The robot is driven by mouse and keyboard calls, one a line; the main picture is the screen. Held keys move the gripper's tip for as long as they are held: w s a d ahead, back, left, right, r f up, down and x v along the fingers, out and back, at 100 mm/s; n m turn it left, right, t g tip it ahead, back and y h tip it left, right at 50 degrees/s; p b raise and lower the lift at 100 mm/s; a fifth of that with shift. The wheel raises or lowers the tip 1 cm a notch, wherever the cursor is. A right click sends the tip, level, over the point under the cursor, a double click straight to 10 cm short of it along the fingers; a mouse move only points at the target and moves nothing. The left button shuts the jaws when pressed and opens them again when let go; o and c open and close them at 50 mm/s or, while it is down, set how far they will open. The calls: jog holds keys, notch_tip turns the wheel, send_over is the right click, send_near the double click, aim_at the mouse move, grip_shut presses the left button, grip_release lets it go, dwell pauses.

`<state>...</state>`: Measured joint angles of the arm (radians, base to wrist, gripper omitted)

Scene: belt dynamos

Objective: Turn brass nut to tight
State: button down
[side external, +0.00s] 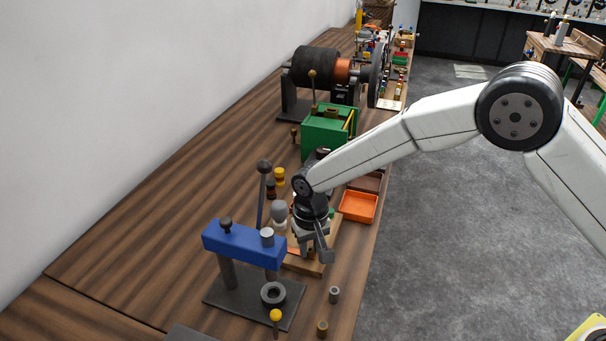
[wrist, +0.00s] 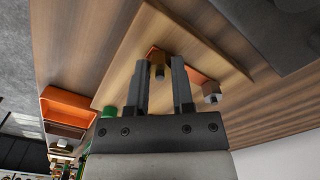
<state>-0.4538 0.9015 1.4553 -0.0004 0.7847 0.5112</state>
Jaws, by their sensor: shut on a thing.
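My gripper (side external: 318,250) is low over a wooden board (side external: 318,268) on the bench, just behind the blue press. In the wrist view, its two fingers (wrist: 161,68) stand on either side of the brass nut (wrist: 157,57), shut on it. The nut sits at one end of a copper-coloured strip (wrist: 192,69) on the board (wrist: 120,68). A silver-grey nut or post (wrist: 211,92) stands at the strip's other end. In the side view my gripper hides the brass nut. How tight the nut is cannot be told.
A blue press (side external: 240,243) with an upright lever stands close to my gripper. An orange tray (side external: 358,207) lies behind it to the right, and a green box (side external: 325,135) stands farther back. A yellow-topped pin (side external: 276,315) and small cylinders stand near the front. The bench's left side is clear.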

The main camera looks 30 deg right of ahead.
aim_at(310, 249)
jog(key=m, duration=0.5)
jog(key=shift+m, duration=0.3)
dwell(0.4)
jog(key=shift+c, duration=2.4)
grip_release()
jog(key=shift+r, duration=0.1)
jog(key=shift+r, duration=3.85)
